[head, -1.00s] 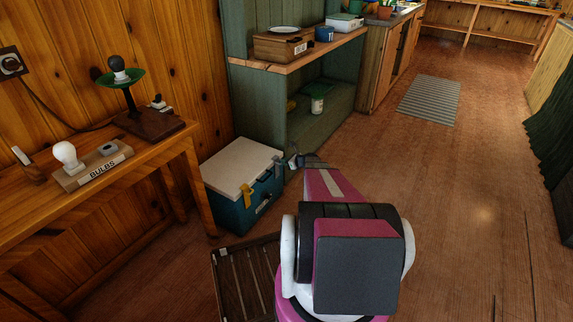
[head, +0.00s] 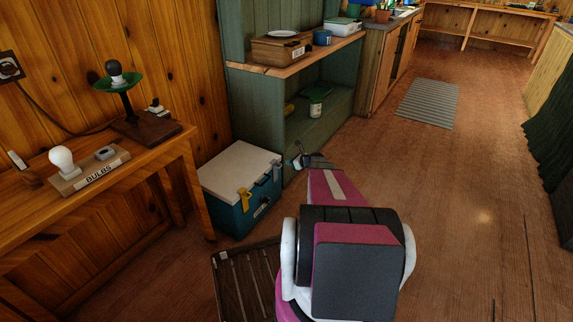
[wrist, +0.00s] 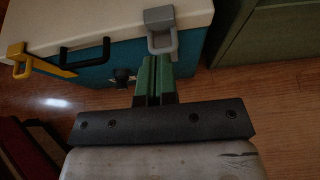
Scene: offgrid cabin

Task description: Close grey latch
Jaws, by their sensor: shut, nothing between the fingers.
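The teal cooler box (head: 233,221) with a cream lid (head: 238,167) stands on the floor; it also shows in the wrist view (wrist: 95,72). The grey latch (wrist: 160,19) is on the lid's front edge, its loop hanging over the front; I cannot tell whether it is fastened. A yellow latch (wrist: 18,53) sits farther left on the same edge and also shows in the head view (head: 244,203). My gripper (wrist: 153,62) has green fingers, together and empty, just below the grey loop; contact is unclear. In the head view my gripper (head: 300,158) is beside the box's right side.
A green shelf unit (head: 243,110) stands behind the box. A wooden table (head: 165,150) with bulbs and a lamp stands at the left. A dark slatted thing (head: 232,283) lies on the floor before the box. The floor (head: 440,190) to the right is clear.

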